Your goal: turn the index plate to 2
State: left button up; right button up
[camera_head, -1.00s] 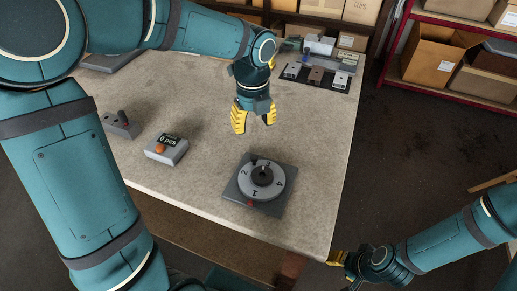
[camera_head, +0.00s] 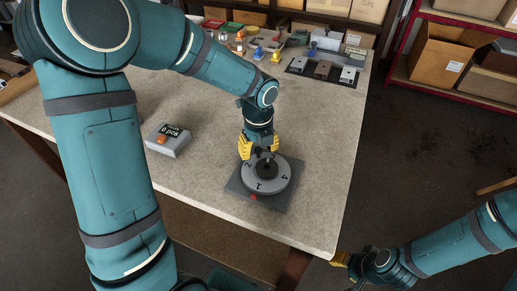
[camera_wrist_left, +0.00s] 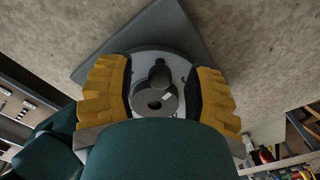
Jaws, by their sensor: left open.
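The index plate (camera_head: 279,185) is a light grey disc with a dark hub, set on a dark square base (camera_head: 235,188). The digit 1 faces the red mark (camera_head: 253,197) at the base's front edge. The 2 is at its left and the 4 at its right. My left gripper (camera_head: 258,150) is open, pointing down over the far side of the disc. In the left wrist view its yellow fingers stand either side of a dark upright peg (camera_wrist_left: 160,74) and the hub (camera_wrist_left: 154,101), with gaps. My right gripper (camera_head: 340,260) is off the table's front right corner; its jaws are unclear.
A grey counter box with a display (camera_head: 167,140) and orange button stands left of the plate. A dark tray with several blocks (camera_head: 324,70) lies at the back right. Small coloured parts and bins (camera_head: 258,50) are at the back. The table right of the plate is clear.

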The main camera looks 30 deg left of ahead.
pick_arm(q)
jog(key=shift+o, duration=0.3)
grip_shut()
